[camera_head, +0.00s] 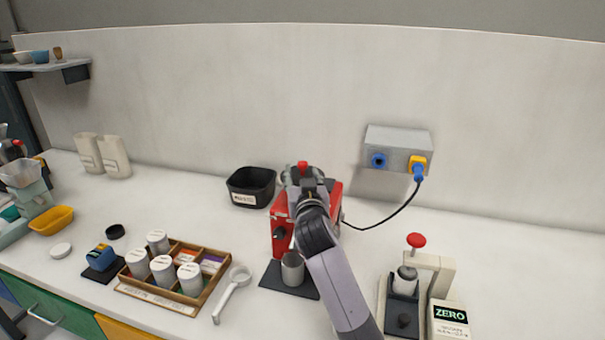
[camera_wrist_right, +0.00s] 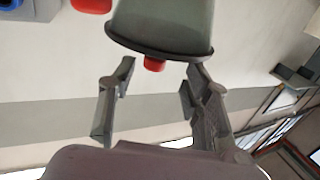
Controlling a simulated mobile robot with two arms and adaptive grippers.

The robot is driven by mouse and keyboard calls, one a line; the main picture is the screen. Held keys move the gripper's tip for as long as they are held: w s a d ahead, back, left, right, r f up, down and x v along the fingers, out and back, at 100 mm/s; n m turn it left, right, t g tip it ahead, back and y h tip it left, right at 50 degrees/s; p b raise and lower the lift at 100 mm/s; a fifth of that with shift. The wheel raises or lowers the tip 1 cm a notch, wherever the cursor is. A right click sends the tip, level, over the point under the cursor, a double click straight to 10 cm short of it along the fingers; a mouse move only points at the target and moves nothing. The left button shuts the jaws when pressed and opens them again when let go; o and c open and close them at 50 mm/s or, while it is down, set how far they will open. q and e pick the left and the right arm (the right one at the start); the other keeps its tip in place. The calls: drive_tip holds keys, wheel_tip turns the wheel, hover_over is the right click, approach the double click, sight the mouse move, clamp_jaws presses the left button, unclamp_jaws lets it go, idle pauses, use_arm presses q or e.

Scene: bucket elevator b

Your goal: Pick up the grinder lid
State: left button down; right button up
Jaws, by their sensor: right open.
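The red grinder (camera_head: 277,238) stands on the counter behind my right arm, which hides much of it. Its lid's red knob (camera_head: 302,164) shows just above my right gripper (camera_head: 308,183) in the head view. In the right wrist view the picture is turned over: the grey hopper hangs from the top edge, with the dark-rimmed lid (camera_wrist_right: 160,49) at its end and the red knob (camera_wrist_right: 155,64) sticking out. My right gripper (camera_wrist_right: 157,82) is open, its fingers on either side of the knob's line, with a visible gap. My left gripper is not in view.
A metal cup (camera_head: 292,269) stands at the grinder's front. A black bin (camera_head: 251,187) is behind left, a wooden tray (camera_head: 213,285) with white jars is left, and a white portafilter-like tool (camera_head: 231,292) lies between. A press-like device (camera_head: 446,285) stands right. A cable runs to the wall box (camera_head: 398,142).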

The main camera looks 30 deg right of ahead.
sight(303, 166)
drive_tip(key=shift+w+d+r, duration=0.2)
drive_tip(key=shift+w, duration=0.05)
drive_tip(key=p+x, duration=0.2)
drive_tip(key=x, duration=0.1)
drive_tip(key=shift+w+d+r, duration=0.1)
drive_tip(key=shift+d, duration=0.25)
drive_tip(key=shift+w+d, duration=0.2)
drive_tip(key=shift+w, duration=0.3)
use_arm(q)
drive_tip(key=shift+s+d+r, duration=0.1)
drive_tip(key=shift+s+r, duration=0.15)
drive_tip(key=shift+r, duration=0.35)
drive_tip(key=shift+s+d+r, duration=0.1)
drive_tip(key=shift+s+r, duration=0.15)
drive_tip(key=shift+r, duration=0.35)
use_arm(e)
drive_tip(key=shift+c, duration=0.2)
drive_tip(key=shift+c, duration=0.8)
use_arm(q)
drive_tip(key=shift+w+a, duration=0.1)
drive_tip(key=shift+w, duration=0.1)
use_arm(e)
clamp_jaws()
